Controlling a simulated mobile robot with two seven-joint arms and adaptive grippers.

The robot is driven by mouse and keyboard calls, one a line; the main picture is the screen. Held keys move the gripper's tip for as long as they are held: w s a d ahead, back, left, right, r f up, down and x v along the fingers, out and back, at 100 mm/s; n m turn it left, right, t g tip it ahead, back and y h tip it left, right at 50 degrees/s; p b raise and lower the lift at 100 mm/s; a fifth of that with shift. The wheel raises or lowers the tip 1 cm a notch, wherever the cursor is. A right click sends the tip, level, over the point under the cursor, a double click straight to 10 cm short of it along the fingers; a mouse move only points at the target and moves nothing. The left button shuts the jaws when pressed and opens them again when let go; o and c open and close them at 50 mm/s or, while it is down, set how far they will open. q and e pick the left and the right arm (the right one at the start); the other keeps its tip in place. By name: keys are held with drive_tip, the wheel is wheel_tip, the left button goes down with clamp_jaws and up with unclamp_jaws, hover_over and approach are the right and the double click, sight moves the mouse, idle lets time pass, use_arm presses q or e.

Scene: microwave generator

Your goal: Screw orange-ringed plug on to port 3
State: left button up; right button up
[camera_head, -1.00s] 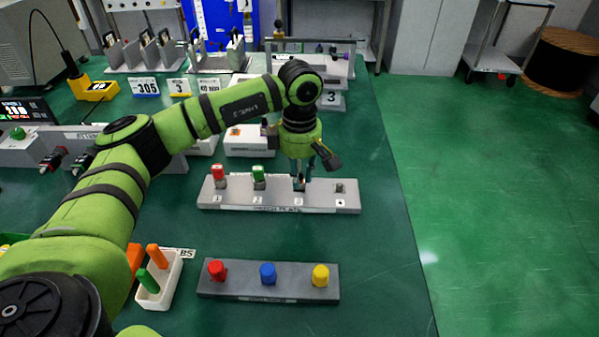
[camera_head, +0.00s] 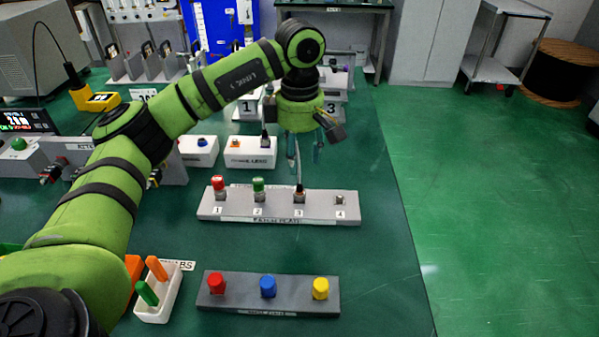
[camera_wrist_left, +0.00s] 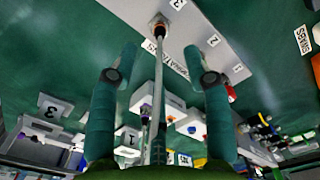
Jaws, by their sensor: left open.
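A light grey port plate (camera_head: 240,213) carries numbered ports 1 to 4. A dark plug (camera_head: 299,190) with a thin cable stands upright at port 3; its ring is too small to make out clearly. Red and green plugs stand at ports 1 and 2, and port 4 (camera_head: 340,200) is bare metal. My left gripper (camera_head: 304,160) is open above port 3, its fingertips clear of the plug. In the left wrist view the plug (camera_wrist_left: 158,22) sits on the plate beyond the parted fingers (camera_wrist_left: 160,65), and its pale cable runs between them. My right gripper is out of view.
A dark grey block (camera_head: 245,300) with red, blue and yellow caps lies in front. A white bin (camera_head: 171,300) holds orange and green sticks at the front left. White boxes (camera_head: 250,158) stand behind the plate. The table's right edge is close to port 4.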

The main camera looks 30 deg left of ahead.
use_arm(q)
drive_tip(key=shift+r, duration=1.6)
